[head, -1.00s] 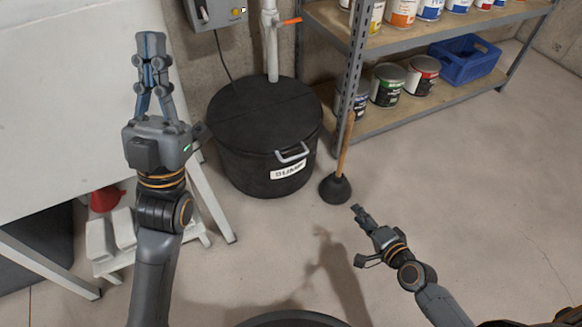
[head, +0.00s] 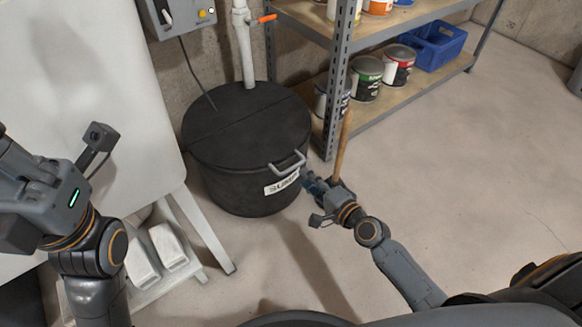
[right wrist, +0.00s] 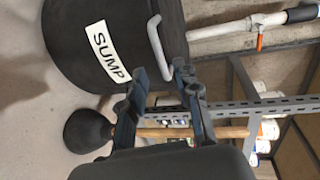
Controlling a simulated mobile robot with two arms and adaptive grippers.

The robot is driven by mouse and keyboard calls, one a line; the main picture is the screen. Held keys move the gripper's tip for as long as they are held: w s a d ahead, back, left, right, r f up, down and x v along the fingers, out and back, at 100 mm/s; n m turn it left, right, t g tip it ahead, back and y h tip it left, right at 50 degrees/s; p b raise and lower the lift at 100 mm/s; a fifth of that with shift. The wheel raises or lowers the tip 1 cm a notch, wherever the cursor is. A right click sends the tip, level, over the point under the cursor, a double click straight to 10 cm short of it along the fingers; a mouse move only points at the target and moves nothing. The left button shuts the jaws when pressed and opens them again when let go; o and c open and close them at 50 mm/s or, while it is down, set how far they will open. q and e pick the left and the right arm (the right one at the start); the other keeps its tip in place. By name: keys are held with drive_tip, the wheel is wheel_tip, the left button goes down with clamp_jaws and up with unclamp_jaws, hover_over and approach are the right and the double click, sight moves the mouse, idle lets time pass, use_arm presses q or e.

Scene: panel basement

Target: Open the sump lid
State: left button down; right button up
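The black sump tub (head: 235,185) stands by the wall with its lid (head: 245,125) lying closed on top. A grey bar handle (head: 287,164) sits on the lid's front edge above the white SUMP label (head: 282,183). My right gripper (head: 312,180) is just right of the label, slightly below the handle. In the right wrist view its two fingers (right wrist: 160,72) are apart and empty, with the handle (right wrist: 156,45) just beyond the tips; I see no contact. My left gripper (head: 8,150) is cut off at the left edge, so its fingertips are hidden.
A plunger (head: 342,145) stands right behind my right gripper, its cup mostly hidden. A shelf (head: 385,108) with paint cans and a blue bin (head: 435,45) is at right. A white pipe (head: 243,50) rises behind the lid. A pale table (head: 90,120) is at left.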

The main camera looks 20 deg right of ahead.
sight(292, 167)
drive_tip(key=b+x, duration=0.1)
drive_tip(key=x, duration=0.6)
drive_tip(key=shift+w+a, duration=0.1)
drive_tip(key=shift+w, duration=0.25)
drive_tip(key=shift+f, duration=0.1)
clamp_jaws()
